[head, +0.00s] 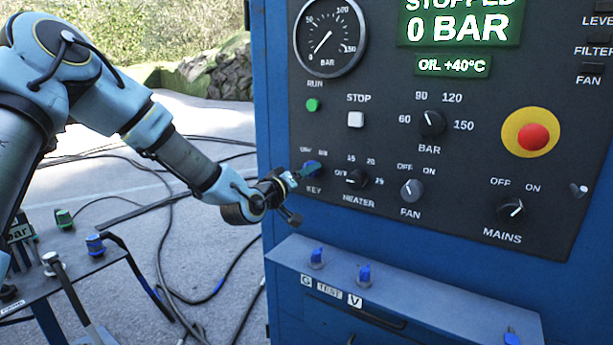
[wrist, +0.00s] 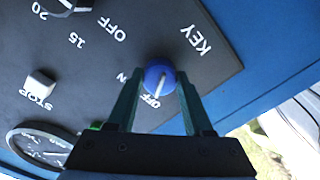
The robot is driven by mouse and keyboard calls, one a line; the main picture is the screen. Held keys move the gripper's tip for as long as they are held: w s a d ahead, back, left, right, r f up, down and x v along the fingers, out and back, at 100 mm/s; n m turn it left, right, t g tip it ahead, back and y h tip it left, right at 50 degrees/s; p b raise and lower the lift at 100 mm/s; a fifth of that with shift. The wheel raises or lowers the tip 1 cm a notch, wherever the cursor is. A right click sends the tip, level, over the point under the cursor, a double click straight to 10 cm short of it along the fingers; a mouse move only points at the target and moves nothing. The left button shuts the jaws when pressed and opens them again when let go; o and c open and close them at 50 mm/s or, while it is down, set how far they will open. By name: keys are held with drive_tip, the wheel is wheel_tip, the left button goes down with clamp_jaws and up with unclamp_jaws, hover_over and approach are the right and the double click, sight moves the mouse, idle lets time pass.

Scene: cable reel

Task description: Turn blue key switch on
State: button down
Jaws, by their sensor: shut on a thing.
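The blue key switch (wrist: 159,75) is a round blue knob with a white pointer line, above the KEY label on the dark control panel (head: 450,80). In the wrist view its pointer lies toward the OFF mark. My gripper (wrist: 160,84) is shut on the blue key switch, with one dark green finger on each side of it. In the head view my gripper (head: 303,173) reaches the panel's left edge from the left, and its fingers cover most of the knob and part of its labels.
The heater knob (head: 356,178) is close right of the key, with the fan knob (head: 411,190) beyond. A ledge with blue-topped pieces (head: 364,275) juts out below. A small side table (head: 75,265) stands at left. Cables (head: 180,240) lie on the ground.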

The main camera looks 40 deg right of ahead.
drive_tip(key=m+b, duration=0.1)
drive_tip(key=b, duration=0.1)
drive_tip(key=m+b, duration=0.1)
drive_tip(key=shift+f+m+b, duration=0.3)
drive_tip(key=shift+m+b, duration=0.1)
drive_tip(key=m+b, duration=0.3)
drive_tip(key=b, duration=0.1)
drive_tip(key=shift+m+b, duration=0.3)
drive_tip(key=shift+b, duration=0.1)
drive_tip(key=m+b, duration=0.3)
drive_tip(key=b, duration=0.1)
drive_tip(key=shift+w+m+b, duration=0.1)
drive_tip(key=shift+m+b, duration=0.2)
drive_tip(key=shift+b, duration=0.05)
drive_tip(key=shift+r+m+b, duration=0.2)
drive_tip(key=shift+m+b, duration=0.5)
drive_tip(key=shift+b, duration=0.05)
drive_tip(key=shift+c, duration=1.5)
unclamp_jaws()
drive_tip(key=shift+r, duration=0.1)
drive_tip(key=shift+a, duration=0.15)
